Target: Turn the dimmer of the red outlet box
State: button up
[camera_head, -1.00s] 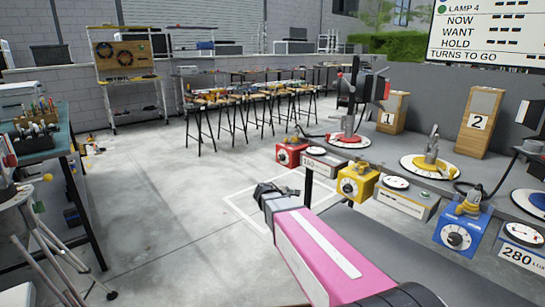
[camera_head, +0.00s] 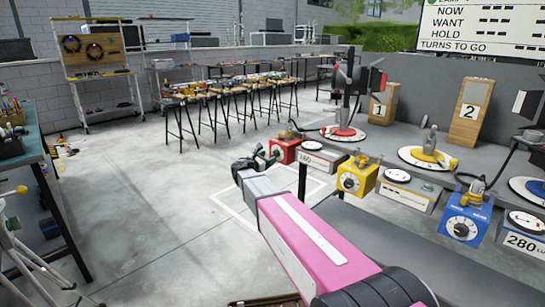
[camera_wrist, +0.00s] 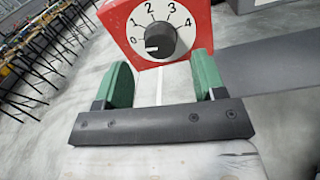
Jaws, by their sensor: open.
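The red outlet box (camera_head: 283,150) sits at the left end of the row of boxes on the grey bench. A light mark on the knob points left. My gripper (camera_wrist: 160,85) is open, its two green pads apart, with the knob ahead of the gap and nothing between the pads. In the head view my gripper (camera_head: 262,160) is close to the red box, at its left.
A yellow box (camera_head: 357,178) and a blue box (camera_head: 466,220) with dials stand farther right along the bench edge. A lamp on a red round base (camera_head: 343,134) stands behind the red box. The floor to the left is open.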

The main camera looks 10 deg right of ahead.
aim_at(274, 154)
jog(key=shift+x, duration=2)
jog(key=c, duration=0.9)
